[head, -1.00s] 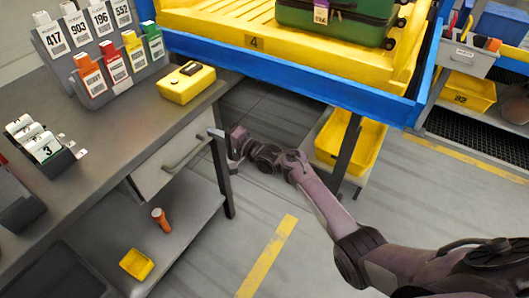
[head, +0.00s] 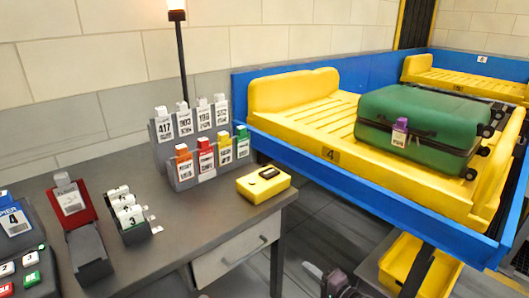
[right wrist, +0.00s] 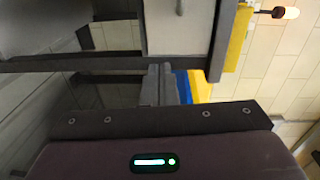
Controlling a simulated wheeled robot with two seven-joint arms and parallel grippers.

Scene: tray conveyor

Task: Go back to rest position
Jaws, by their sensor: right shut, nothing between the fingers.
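My right gripper (head: 311,268) shows at the bottom edge of the head view, to the right of the desk drawer (head: 236,258) and apart from it. In the right wrist view its two fingers (right wrist: 160,84) are together with nothing between them. The drawer looks closed, with a bar handle on its front. My left gripper is not in the head view.
The grey desk (head: 190,222) holds tag racks (head: 178,172), a yellow box (head: 263,184) and a red-and-grey device (head: 72,205). A blue-edged conveyor (head: 330,180) carries a yellow tray (head: 290,92) with a green suitcase (head: 440,115). A yellow bin (head: 400,262) sits below it.

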